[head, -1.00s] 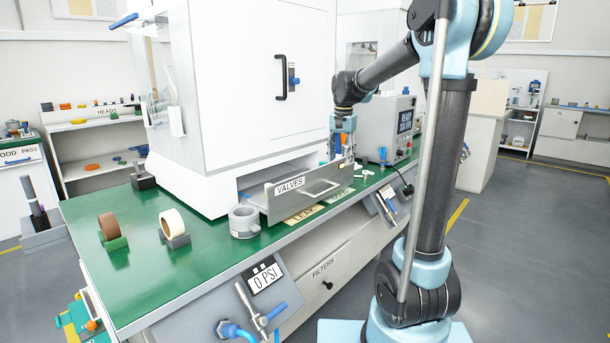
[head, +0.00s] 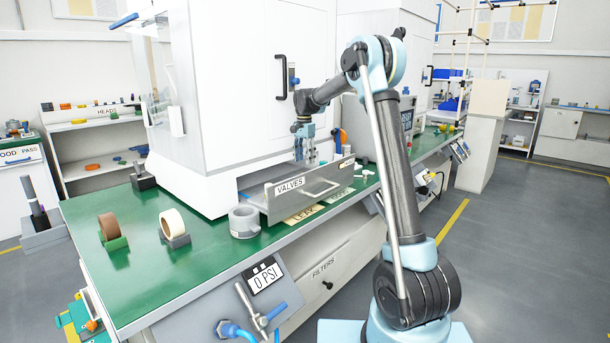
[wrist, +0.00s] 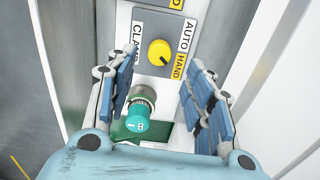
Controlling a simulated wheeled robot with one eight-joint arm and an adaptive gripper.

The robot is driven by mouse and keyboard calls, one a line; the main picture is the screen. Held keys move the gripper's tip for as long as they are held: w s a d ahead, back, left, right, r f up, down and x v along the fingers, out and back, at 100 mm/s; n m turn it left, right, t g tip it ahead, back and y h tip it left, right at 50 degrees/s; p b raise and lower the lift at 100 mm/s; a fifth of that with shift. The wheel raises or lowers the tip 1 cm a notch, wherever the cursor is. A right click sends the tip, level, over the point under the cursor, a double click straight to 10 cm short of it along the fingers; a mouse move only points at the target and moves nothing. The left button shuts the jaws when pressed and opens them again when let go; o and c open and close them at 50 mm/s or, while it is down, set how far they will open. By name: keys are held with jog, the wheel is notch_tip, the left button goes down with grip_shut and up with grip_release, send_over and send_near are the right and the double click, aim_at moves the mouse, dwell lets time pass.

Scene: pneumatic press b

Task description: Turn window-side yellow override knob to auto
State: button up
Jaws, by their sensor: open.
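A round yellow knob (wrist: 160,52) sits on a grey plate in the wrist view, framed by labels. One label starts "CLA", one reads AUTO and a yellow one reads HAND. A dark mark on the knob's lower right edge points toward HAND. My gripper (wrist: 162,95) is open, with blue-padded fingers to the left and right below the knob, apart from it. In the head view my gripper (head: 306,158) hangs over the open VALVES drawer (head: 302,193). The knob is hidden there by the drawer front.
A teal-capped fitting (wrist: 138,118) stands between my fingers, close to the left one. Part of another yellow label at the top edge suggests a further plate. The tall white cabinet (head: 240,90) rises behind the drawer.

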jog(key=shift+f, duration=3.45)
jog(key=shift+c, duration=0.6)
jog(key=shift+d, duration=0.1)
jog(key=c, duration=1)
